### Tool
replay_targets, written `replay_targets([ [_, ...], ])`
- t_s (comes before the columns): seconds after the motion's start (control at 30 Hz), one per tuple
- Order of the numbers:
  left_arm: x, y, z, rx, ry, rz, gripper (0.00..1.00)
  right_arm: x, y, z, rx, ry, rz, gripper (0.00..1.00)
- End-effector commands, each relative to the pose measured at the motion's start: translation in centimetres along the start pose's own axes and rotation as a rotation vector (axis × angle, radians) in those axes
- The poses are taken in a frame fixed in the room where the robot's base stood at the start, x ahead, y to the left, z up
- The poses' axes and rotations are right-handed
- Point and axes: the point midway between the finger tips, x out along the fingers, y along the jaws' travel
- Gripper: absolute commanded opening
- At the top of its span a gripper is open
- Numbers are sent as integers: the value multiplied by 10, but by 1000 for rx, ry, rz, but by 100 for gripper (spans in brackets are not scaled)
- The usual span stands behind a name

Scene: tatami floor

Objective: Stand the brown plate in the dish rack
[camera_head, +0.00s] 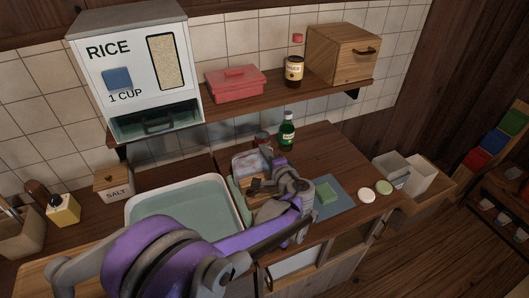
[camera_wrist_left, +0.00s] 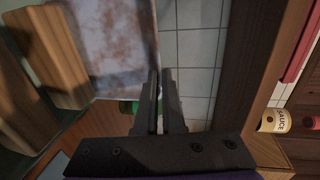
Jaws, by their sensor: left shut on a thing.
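A squarish pale plate with brown mottling (camera_head: 248,163) is near the middle of the counter in the head view. In the left wrist view the plate (camera_wrist_left: 112,40) fills the upper left, its edge running down to the jaws. My left gripper (camera_head: 270,180), also in the left wrist view (camera_wrist_left: 160,95), is shut on the plate's edge. The wooden slats of the dish rack (camera_wrist_left: 52,50) are beside the plate in the left wrist view. In the head view the rack (camera_head: 258,185) is mostly hidden by my arm. I cannot tell whether the plate touches the rack.
A sink basin (camera_head: 190,205) lies to the left of the rack. A green bottle (camera_head: 287,130) stands behind. A shelf (camera_head: 250,105) overhangs the back.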

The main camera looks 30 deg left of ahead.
Motion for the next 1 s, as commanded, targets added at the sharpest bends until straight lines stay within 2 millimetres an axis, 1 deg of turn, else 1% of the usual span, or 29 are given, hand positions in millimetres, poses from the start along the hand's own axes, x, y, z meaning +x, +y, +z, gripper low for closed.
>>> replay_targets([
  [0.83,1,7,0,1,0,0,0,4,0,3,0,-2,0,76],
  [0.87,1,6,0,0,0,0,11,4,0,3,0,-2,0,76],
  [1.0,1,6,0,0,0,0,36,4,0,3,0,-2,0,76],
])
